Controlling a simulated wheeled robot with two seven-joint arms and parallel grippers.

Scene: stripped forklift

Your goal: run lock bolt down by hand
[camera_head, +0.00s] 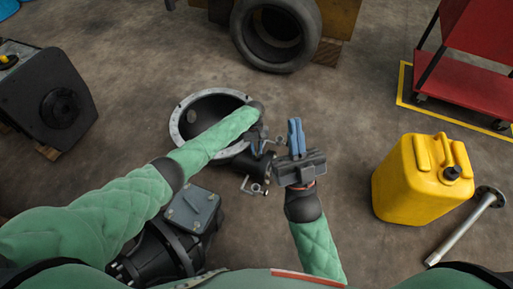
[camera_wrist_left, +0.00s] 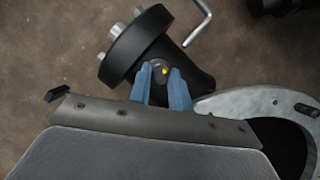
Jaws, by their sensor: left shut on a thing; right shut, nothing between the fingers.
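In the left wrist view, the blue fingers of my left gripper (camera_wrist_left: 162,90) are closed around a small dark bolt head (camera_wrist_left: 161,68) with a yellow mark. It sits on a black neck (camera_wrist_left: 190,80) beside a round black flange with studs (camera_wrist_left: 135,45). In the head view, my left gripper (camera_head: 257,146) is over the neck of a bell-shaped housing with a pale rim (camera_head: 178,124), and my arm hides part of it. The bolt cannot be made out there. My right gripper (camera_head: 296,136) is shut and empty, just right of the neck.
An L-shaped metal rod (camera_wrist_left: 200,22) is near the flange. A black gear unit (camera_head: 160,250) with a grey cover lies in front. A yellow canister (camera_head: 420,180) and a metal shaft (camera_head: 465,228) are at right. A tyre (camera_head: 275,35) and red cart (camera_head: 470,60) are behind.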

